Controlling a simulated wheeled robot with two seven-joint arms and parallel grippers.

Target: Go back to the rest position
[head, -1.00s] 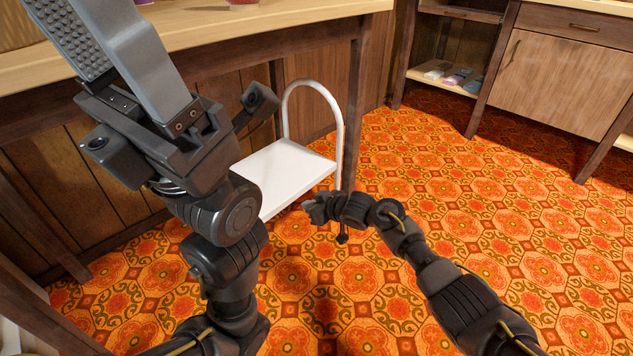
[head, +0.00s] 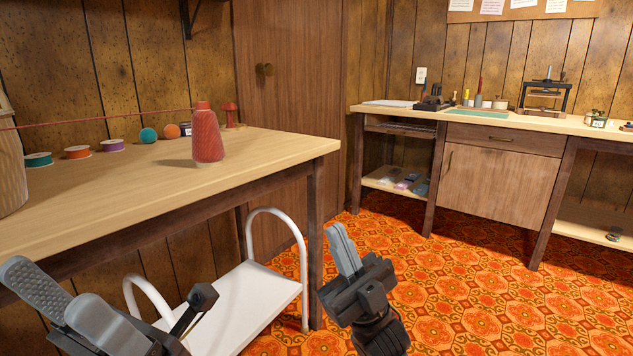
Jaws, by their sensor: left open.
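My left gripper (head: 52,288) is at the lower left, in front of the wooden table. Its two grey fingers are spread apart, with nothing seen between them. My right gripper (head: 340,240) is at the lower middle, to the right of the table's front leg and in front of the patterned floor. It points upward, its two grey fingers lie side by side against each other, and no object shows in it. Most of both arms is below the picture.
The wooden table (head: 120,188) holds a red thread cone (head: 207,138) and several small spools. A white step stool (head: 250,300) stands under its edge, near both grippers. A workbench (head: 505,170) lines the back right. The orange floor (head: 470,290) between is clear.

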